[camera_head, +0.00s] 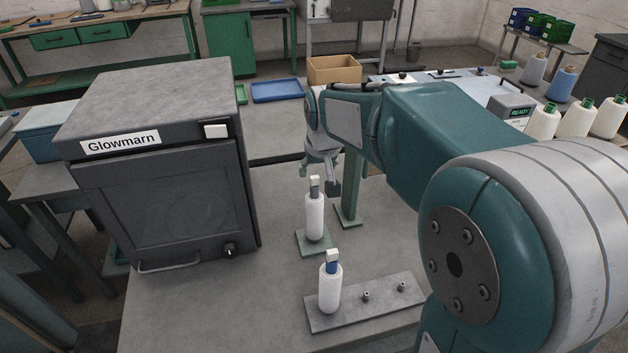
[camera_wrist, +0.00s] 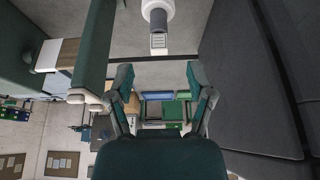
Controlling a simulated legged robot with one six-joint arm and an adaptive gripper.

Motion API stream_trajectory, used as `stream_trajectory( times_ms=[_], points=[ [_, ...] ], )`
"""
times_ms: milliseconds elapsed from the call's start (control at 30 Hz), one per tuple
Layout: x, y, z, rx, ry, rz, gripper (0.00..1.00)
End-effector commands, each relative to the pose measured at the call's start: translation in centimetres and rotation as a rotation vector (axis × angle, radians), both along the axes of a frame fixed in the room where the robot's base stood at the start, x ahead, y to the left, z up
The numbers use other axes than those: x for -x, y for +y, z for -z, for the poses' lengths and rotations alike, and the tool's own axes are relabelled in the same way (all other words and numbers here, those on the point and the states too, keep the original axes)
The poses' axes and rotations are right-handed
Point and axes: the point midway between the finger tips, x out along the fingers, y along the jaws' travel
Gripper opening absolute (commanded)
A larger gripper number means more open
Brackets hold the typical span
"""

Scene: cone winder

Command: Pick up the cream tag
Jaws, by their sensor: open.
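Two white bobbins stand upright in the head view. The rear bobbin (camera_head: 314,217) is on a small green-grey base and has a small cream tag (camera_head: 315,180) at its top, by a grey tip. The front bobbin (camera_head: 330,289) has a blue tip and another cream tag (camera_head: 333,254). My gripper (camera_head: 320,178) hangs just behind the top of the rear bobbin, its fingers apart. In the wrist view my gripper (camera_wrist: 159,72) is open and empty. A pale tag (camera_wrist: 158,42) with printed marks shows ahead of the fingers, beside a white bobbin (camera_wrist: 157,10).
A dark cabinet (camera_head: 160,210) labelled Glowmarn stands left of the bobbins. The grey plate (camera_head: 385,308) under the front bobbin has two bare pegs. A green post (camera_head: 351,195) stands right of the rear bobbin. The table front left of the plate is clear.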

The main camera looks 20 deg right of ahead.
Motion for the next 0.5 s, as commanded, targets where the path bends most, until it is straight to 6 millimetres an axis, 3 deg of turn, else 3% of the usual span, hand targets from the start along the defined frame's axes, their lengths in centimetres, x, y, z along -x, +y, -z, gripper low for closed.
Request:
stream_trajectory(
  times_ms=[300, 500],
  points=[
    [-2.0, -0.1, 4.0, 0.0, 0.003, 0.0, 0.69],
    [-2.2, -0.1, 4.5, 0.0, 0.0, 0.0, 0.69]
  ],
)
